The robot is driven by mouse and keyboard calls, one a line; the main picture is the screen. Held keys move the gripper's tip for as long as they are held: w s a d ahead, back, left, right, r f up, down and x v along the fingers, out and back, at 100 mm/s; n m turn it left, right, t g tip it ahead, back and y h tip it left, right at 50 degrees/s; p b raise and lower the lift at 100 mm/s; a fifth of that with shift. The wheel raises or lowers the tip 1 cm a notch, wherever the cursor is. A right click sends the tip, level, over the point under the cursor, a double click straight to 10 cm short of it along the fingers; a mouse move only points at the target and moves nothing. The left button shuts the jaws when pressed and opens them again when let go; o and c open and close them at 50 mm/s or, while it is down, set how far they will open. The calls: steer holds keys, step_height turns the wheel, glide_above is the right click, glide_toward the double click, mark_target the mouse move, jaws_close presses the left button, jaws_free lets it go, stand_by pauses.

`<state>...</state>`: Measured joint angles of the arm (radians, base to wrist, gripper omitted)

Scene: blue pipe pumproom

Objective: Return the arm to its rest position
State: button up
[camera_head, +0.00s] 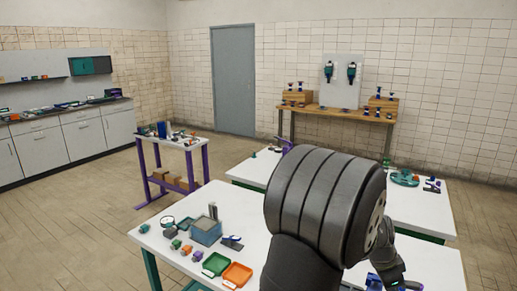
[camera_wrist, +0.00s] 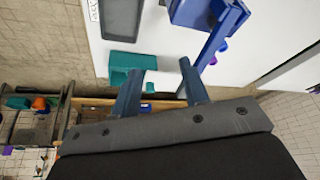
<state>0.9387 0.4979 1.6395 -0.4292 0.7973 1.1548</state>
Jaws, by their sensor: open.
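My gripper (camera_wrist: 159,68) shows in the wrist view with its two blue-grey fingers spread apart and nothing between them. The fingers point toward a white table top (camera_wrist: 160,42). In the head view, my dark grey arm fills the lower middle and right, bent above the white tables. The gripper's fingers cannot be made out clearly there.
The near white table (camera_head: 165,245) holds a blue-grey bin (camera_head: 206,231), a green tray (camera_head: 216,264) and an orange tray (camera_head: 237,274). The wrist view shows a teal block (camera_wrist: 123,63), a blue bin (camera_wrist: 194,14) and a dark tray (camera_wrist: 121,20) near the fingers.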

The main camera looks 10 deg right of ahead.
steer(key=shift+w+a+r+n+t, duration=0.15)
steer(key=shift+w+a+n+t, duration=0.45)
steer(key=shift+w+a+n, duration=0.7)
steer(key=shift+o, duration=0.5)
steer(key=shift+d, duration=0.15)
steer(key=o, duration=1.2)
steer(key=s+d+r+n+t, duration=0.1)
steer(key=s+d+r+n, duration=0.8)
steer(key=s+d+r, duration=0.35)
steer(key=x, duration=0.9)
steer(key=shift+a+f, duration=0.2)
steer(key=shift+f, duration=0.2)
steer(key=v, duration=1)
